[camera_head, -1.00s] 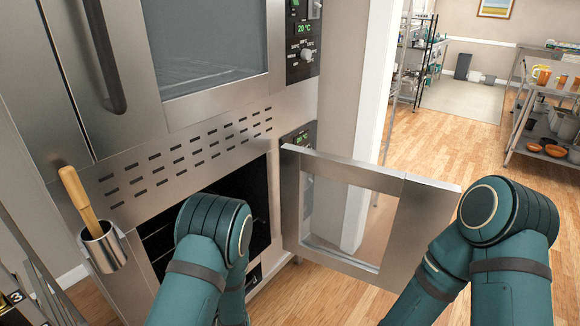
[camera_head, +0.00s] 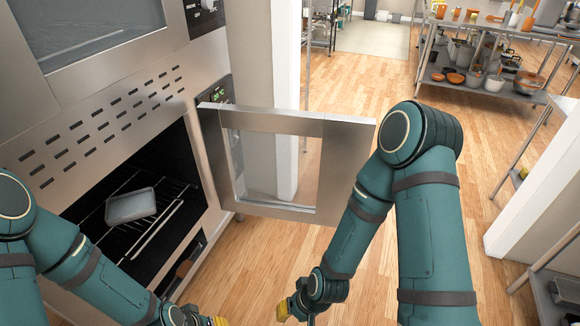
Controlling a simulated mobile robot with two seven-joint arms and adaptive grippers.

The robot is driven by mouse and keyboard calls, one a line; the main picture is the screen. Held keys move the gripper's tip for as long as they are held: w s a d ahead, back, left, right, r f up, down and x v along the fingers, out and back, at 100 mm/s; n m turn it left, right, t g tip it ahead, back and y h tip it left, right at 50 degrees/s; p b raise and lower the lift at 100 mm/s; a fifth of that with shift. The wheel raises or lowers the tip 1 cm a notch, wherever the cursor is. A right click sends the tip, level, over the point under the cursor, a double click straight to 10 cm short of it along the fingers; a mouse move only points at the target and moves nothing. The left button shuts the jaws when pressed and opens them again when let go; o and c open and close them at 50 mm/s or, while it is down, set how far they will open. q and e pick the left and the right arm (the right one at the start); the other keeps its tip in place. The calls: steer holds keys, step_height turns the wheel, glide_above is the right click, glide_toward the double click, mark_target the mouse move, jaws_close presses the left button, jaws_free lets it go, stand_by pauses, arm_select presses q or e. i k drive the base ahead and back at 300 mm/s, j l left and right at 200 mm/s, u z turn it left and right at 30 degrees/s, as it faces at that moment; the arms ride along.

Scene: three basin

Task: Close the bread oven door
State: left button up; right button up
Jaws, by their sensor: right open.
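The bread oven door (camera_head: 348,165), a steel frame around a window, stands swung wide open to the right of the lower oven opening. Inside the dark oven cavity (camera_head: 165,172) a grey pan (camera_head: 130,206) sits on a wire rack. My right arm passes in front of the door's right edge. My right gripper (camera_head: 297,309), with a yellow fingertip showing, is open, low at the bottom edge, below and apart from the door. My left gripper (camera_head: 208,319) is at the bottom edge below the oven, mostly cut off, so its jaws are unclear.
Above is an upper oven with a glass window (camera_head: 85,30). Control panels sit on the right side of the ovens, by a white wall post (camera_head: 285,90). Wood floor (camera_head: 370,75) is open to the right. Steel shelves with bowls (camera_head: 480,75) stand farther back.

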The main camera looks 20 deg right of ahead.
mark_target(347, 140)
steer(key=z, duration=1.35)
steer(key=i+z, duration=0.35)
steer(key=i, duration=0.9)
steer(key=i+l, duration=0.1)
steer(key=i, duration=2.8)
steer(key=i+u, duration=0.1)
steer(key=u, duration=0.85)
steer(key=i+l+u, duration=0.1)
steer(key=u, duration=3.4)
steer(key=i+u, duration=0.1)
steer(key=u, duration=0.35)
